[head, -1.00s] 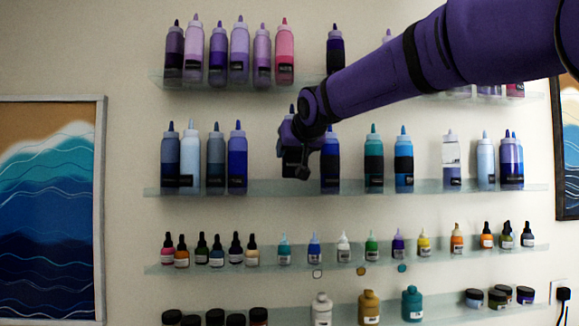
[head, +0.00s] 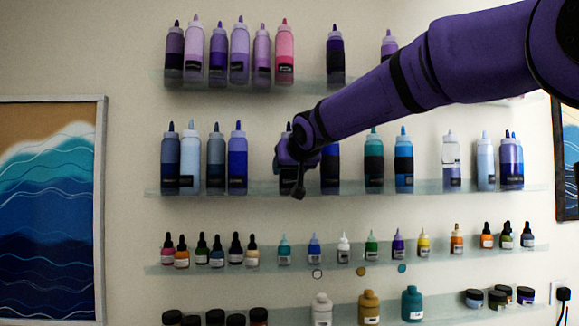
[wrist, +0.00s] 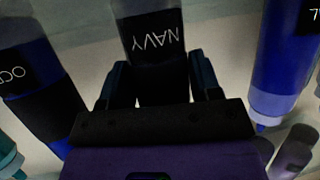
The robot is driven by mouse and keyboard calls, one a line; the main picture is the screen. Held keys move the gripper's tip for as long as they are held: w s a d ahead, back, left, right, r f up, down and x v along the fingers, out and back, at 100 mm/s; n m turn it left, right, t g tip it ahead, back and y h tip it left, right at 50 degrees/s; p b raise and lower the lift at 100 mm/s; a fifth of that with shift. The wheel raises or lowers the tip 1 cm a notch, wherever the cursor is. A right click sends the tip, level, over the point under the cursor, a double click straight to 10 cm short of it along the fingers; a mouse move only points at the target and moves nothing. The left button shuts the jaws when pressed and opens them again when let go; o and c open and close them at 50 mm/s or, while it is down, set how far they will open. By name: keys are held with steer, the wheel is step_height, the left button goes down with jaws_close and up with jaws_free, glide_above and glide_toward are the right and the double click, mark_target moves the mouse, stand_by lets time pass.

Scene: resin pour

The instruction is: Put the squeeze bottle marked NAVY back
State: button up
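The squeeze bottle marked NAVY (wrist: 155,35) stands between the two fingers of my gripper (wrist: 160,75) in the wrist view, where its label reads upside down. The fingers lie close along both its sides and appear to grip it. In the head view my gripper (head: 290,158) covers most of the bottle. Its dark lower part (head: 288,183) shows at about the level of the second shelf (head: 265,187), in the gap between two blue bottles. Contact between its base and the shelf is hard to make out.
A bottle whose label starts OC (wrist: 35,90) stands close on the left in the wrist view, and a blue bottle (wrist: 280,60) stands on the right. In the head view, bottles (head: 238,160) fill the shelf's left part. Shelves with more bottles lie above and below.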

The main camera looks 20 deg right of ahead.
steer(key=o, duration=0.3)
steer(key=shift+r, duration=0.15)
steer(key=v, duration=1.2)
steer(key=shift+s, duration=0.1)
steer(key=s+d+f+g, duration=0.2)
steer(key=s+f, duration=0.7)
steer(key=s+d+f+g, duration=0.2)
steer(key=s+f+g, duration=0.1)
steer(key=s+f, duration=0.6)
steer(key=s+d+f+g, duration=0.2)
steer(key=s+f+g, duration=0.1)
steer(key=s+f, duration=0.6)
steer(key=shift+s+d+f, duration=0.4)
steer(key=shift+f, duration=0.25)
